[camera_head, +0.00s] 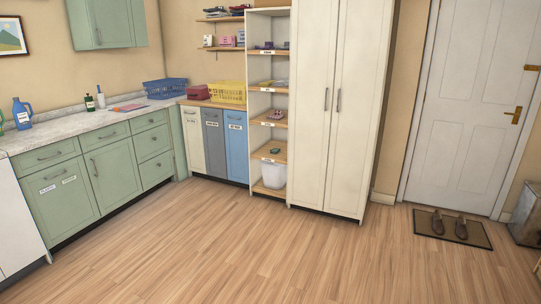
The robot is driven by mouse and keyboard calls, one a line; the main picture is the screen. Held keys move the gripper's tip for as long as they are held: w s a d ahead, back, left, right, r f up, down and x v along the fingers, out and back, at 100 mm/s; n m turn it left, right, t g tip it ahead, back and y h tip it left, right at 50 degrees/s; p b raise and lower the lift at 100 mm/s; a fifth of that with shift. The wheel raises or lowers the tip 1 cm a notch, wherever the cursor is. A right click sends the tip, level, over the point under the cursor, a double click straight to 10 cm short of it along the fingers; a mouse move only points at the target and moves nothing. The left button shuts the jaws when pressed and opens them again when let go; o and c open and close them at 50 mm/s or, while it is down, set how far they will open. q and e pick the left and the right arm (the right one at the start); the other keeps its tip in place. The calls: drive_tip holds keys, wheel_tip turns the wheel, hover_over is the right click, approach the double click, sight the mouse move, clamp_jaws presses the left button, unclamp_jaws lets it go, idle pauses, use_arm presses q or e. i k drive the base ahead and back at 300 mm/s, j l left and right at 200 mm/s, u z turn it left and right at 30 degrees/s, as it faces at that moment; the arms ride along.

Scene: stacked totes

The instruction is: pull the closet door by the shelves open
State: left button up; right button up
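A tall cream closet with two doors stands at the back, right of centre. Its left door (312,110) is beside the open shelves, and its right door (357,110) is on the far side from them. Both doors are shut. Each has a vertical metal handle near the middle seam, the left handle (326,99) and the right handle (339,101). The open shelves (270,118) hold small items, with a white bin (273,175) at the bottom. Neither of my grippers shows in the head view.
The wooden floor (270,250) in front of the closet is clear. Green cabinets (110,168) with a counter run along the left. A mat (427,227) with brown shoes lies before the white room door (478,100), and a grey box (526,215) stands at the right edge.

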sight(314, 24)
drive_tip(key=i, duration=2.6)
drive_tip(key=i+z, duration=0.1)
drive_tip(key=i, duration=0.5)
drive_tip(key=i+j, duration=0.1)
drive_tip(key=i, duration=0.45)
drive_tip(key=i+j+z, duration=0.15)
drive_tip(key=i, duration=0.45)
drive_tip(key=i+j, duration=0.1)
drive_tip(key=i, duration=0.45)
drive_tip(key=i+z, duration=0.25)
drive_tip(key=k, duration=0.05)
